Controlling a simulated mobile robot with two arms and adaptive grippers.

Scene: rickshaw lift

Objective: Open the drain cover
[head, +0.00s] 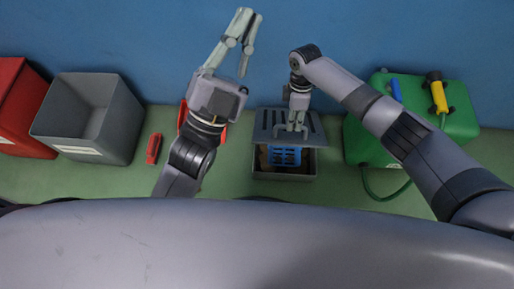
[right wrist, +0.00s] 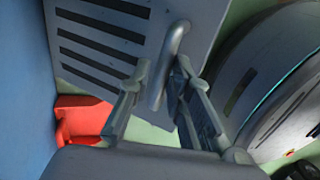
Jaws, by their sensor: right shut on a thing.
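The drain cover (head: 266,122) is a grey slotted plate at the back of a grey drain box (head: 285,178). It appears raised, and the front of the box is uncovered, with a blue slotted basket (head: 285,156) showing inside. My right gripper (head: 292,129) is shut on the cover's handle. The right wrist view shows the slotted cover (right wrist: 125,35) and its curved bar handle (right wrist: 172,45) between the fingers of my right gripper (right wrist: 160,85). My left gripper (head: 250,14) is open and empty, raised in front of the blue wall, left of the cover.
A grey open bin (head: 105,142) and a red bin (head: 20,125) stand at the left, with a small red object (head: 154,148) on the green floor beside them. A green tank (head: 462,125) with a hose stands right of the drain. A red thing is partly hidden behind my left arm.

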